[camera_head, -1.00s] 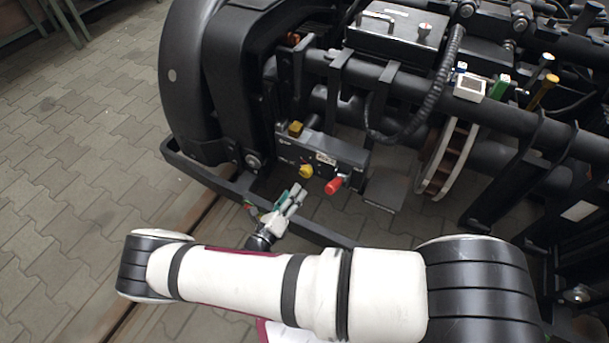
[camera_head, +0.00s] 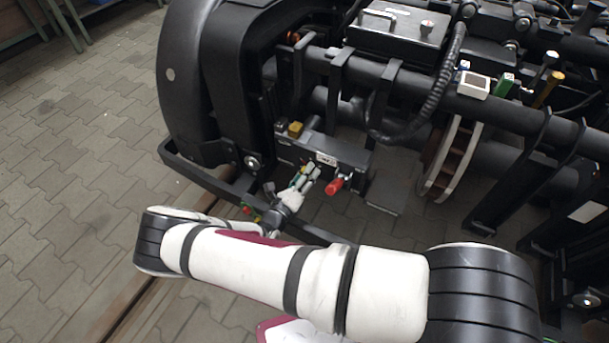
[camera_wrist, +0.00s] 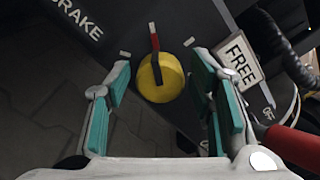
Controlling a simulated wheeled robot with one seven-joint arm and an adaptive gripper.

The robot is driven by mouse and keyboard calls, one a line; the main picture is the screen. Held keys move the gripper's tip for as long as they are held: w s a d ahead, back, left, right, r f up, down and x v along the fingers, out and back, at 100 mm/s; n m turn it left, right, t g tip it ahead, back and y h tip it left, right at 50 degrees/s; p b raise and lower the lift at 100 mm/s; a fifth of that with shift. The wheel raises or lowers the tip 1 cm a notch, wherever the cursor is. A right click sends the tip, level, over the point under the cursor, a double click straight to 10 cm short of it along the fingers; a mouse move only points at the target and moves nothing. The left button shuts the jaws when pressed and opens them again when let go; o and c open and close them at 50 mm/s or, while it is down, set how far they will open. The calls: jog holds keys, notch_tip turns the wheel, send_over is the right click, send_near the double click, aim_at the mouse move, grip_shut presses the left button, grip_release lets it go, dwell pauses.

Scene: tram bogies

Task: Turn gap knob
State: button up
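The yellow round knob (camera_wrist: 160,77) with a dark bar and a red pointer tip sits on a dark panel in the wrist view. My gripper (camera_wrist: 168,85) is open, with its teal-padded fingers on the left and right of the knob and apart from it. In the head view my gripper (camera_head: 309,173) is at the front of the dark panel box (camera_head: 345,151) and hides most of the knob. White lettering "BRAKE" and a "FREE" plate (camera_wrist: 239,62) show on the panel.
A red handle (camera_head: 334,185) sticks out just right of my gripper; it also shows at the right edge of the wrist view (camera_wrist: 297,146). A yellow block (camera_head: 295,129) is on top of the box. The dark bogie frame surrounds the box.

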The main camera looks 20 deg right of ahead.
jog(key=c, duration=0.8)
jog(key=shift+m, duration=0.4)
jog(key=m+p, duration=0.3)
jog(key=m, duration=0.2)
jog(key=m+p, duration=0.3)
jog(key=m, duration=0.3)
jog(key=shift+s, duration=0.1)
jog(key=shift+f, duration=0.1)
jog(key=o, duration=1.2)
